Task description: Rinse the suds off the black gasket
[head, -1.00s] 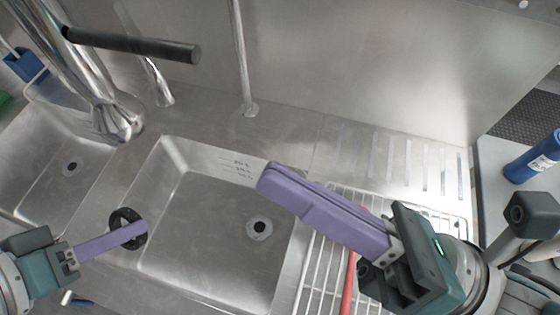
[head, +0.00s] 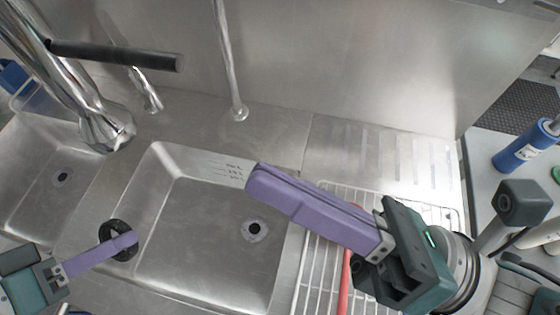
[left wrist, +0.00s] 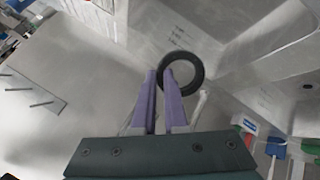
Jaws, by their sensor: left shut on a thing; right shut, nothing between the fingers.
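The black gasket (head: 113,254) is a dark ring at the left rim of the middle sink basin (head: 185,225). My left gripper (head: 132,238) is shut on the gasket's edge. In the left wrist view the gasket (left wrist: 181,74) stands out past the purple fingertips (left wrist: 163,78), and its open middle shows. I cannot make out suds on it. My right gripper (head: 250,180) is shut and empty, above the right side of the middle basin and the wire rack. The faucet's spray head (head: 108,132) hangs over the divider between the two basins, and no water shows from it.
A wire rack (head: 310,262) with a red-handled thing (head: 345,285) lies right of the basin. A second basin (head: 40,165) is at the left. A black-gripped lever (head: 115,54) juts from the faucet. A blue bottle (head: 525,147) stands far right. The middle basin is empty.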

